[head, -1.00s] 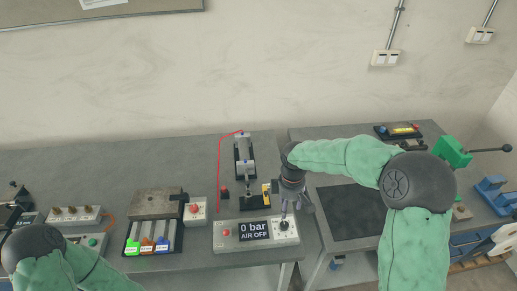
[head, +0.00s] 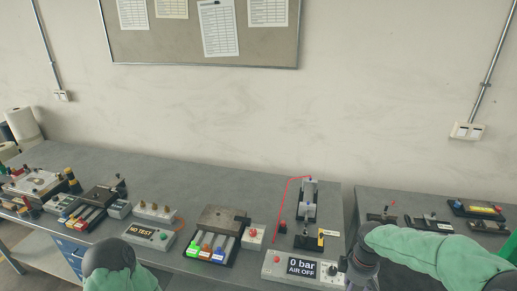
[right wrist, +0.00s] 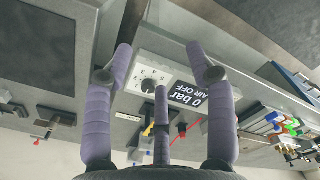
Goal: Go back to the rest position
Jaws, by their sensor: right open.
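My right gripper (right wrist: 160,62) is open in the right wrist view, its purple-grey fingers spread with nothing between them. In the head view my right arm comes in at the lower right, its dark wrist just right of the air panel (head: 300,268). The fingers are mostly hidden there. The panel reads "0 bar AIR OFF" and also shows beyond the fingers in the right wrist view (right wrist: 190,94). The fingers look clear of it. Only my left arm's green sleeve and dark joint show at the lower left; the left gripper is out of view.
A small clamp fixture (head: 309,205) with a red hose stands behind the panel. A metal block (head: 222,218) with coloured slides and a "NO TEST" box (head: 148,233) stand to the left. A second bench (head: 375,198) lies right, across a gap.

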